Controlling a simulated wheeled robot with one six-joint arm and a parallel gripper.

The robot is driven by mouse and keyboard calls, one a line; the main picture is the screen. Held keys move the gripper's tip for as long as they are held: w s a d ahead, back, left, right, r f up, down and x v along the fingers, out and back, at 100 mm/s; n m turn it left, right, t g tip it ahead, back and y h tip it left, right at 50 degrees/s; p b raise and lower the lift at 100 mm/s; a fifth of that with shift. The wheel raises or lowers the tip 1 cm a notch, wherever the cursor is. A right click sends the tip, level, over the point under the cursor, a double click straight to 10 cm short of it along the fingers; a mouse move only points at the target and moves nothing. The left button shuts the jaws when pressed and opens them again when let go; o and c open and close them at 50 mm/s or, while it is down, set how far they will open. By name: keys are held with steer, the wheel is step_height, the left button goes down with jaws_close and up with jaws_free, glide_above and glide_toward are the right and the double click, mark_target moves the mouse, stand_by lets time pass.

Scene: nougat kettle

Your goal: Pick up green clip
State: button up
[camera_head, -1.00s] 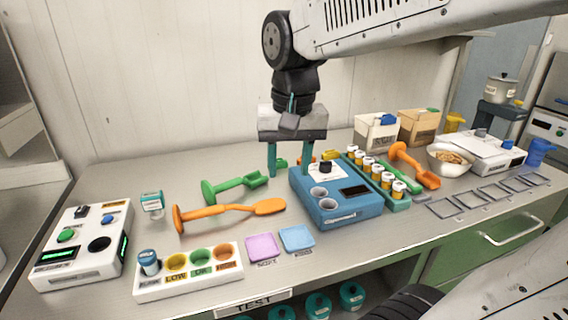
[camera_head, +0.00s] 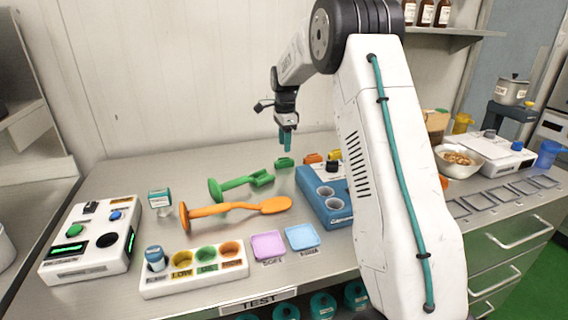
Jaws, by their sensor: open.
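The green clip (camera_head: 285,162) is a small green block on the steel bench, near the back wall. It lies left of a small orange clip (camera_head: 313,158) and behind the blue device. My gripper (camera_head: 287,150) is above the green clip, with its teal fingers pointing down. From this angle the fingers show nearly one behind the other, and the gap between them is hard to see. The fingertips appear just over the clip; whether they touch it I cannot tell. Nothing is seen held.
A green scoop (camera_head: 240,184) and an orange spoon (camera_head: 235,208) lie to the front left. The blue device (camera_head: 322,196) stands to the right, partly hidden by my arm. A yellow clip (camera_head: 334,154) is beyond the orange one. Bare bench lies left of the green clip.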

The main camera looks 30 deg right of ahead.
mark_target(284, 158)
step_height(284, 158, down, 7)
steer(key=shift+a+f, duration=0.1)
steer(key=shift+a, duration=0.05)
jaws_close()
